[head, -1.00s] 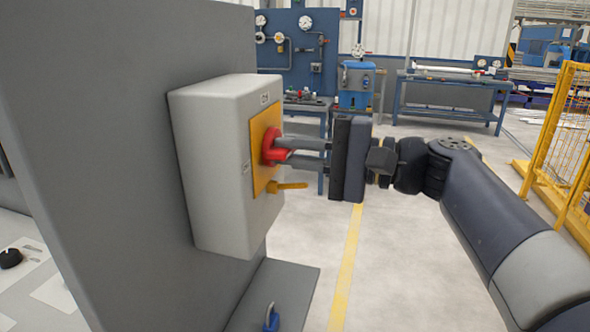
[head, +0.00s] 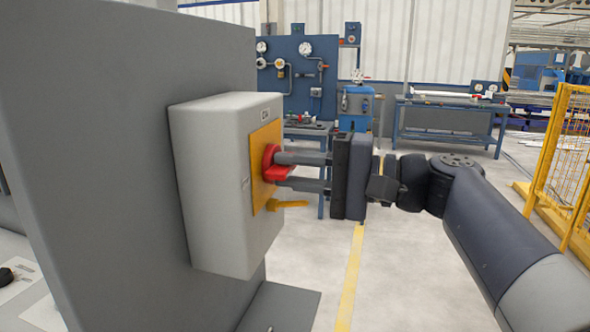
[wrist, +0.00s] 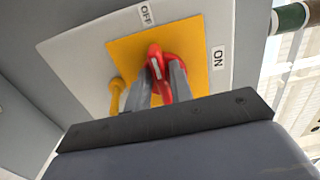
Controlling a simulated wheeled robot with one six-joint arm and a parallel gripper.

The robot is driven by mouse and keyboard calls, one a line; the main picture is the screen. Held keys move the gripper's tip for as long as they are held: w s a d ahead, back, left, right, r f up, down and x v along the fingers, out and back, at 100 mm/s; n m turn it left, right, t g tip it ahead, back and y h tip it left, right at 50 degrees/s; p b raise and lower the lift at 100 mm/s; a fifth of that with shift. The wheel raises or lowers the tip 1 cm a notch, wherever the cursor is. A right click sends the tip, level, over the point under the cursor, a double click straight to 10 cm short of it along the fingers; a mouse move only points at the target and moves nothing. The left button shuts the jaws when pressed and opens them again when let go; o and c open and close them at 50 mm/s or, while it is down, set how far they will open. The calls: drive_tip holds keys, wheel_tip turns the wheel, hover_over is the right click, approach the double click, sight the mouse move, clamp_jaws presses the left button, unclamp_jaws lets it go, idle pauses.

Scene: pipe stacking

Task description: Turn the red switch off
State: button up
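The red switch (head: 269,156) is a rotary handle on a yellow plate (head: 260,190) on the front of a grey box (head: 208,190). In the wrist view the red switch (wrist: 154,54) has its marked end towards the OFF label (wrist: 147,15); the ON label (wrist: 219,58) is to the right. My gripper (head: 284,171) reaches the switch from the right, with its two fingers apart and on either side of the red handle. In the wrist view my gripper (wrist: 159,88) partly hides the handle. Whether the fingers touch it is unclear.
A yellow lever (head: 288,205) sticks out from the box just below my fingers. The box is on a tall grey panel (head: 110,140) at the left. A yellow fence (head: 565,150) stands at the right. The floor between is open.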

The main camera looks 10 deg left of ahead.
drive_tip(key=shift+o, duration=1.2)
drive_tip(key=shift+d, duration=0.1)
drive_tip(key=d, duration=1)
drive_tip(key=shift+s+d, duration=0.3)
drive_tip(key=shift+s, duration=0.1)
drive_tip(key=a, duration=1.1)
drive_tip(key=shift+w, duration=0.4)
drive_tip(key=shift+d, duration=0.1)
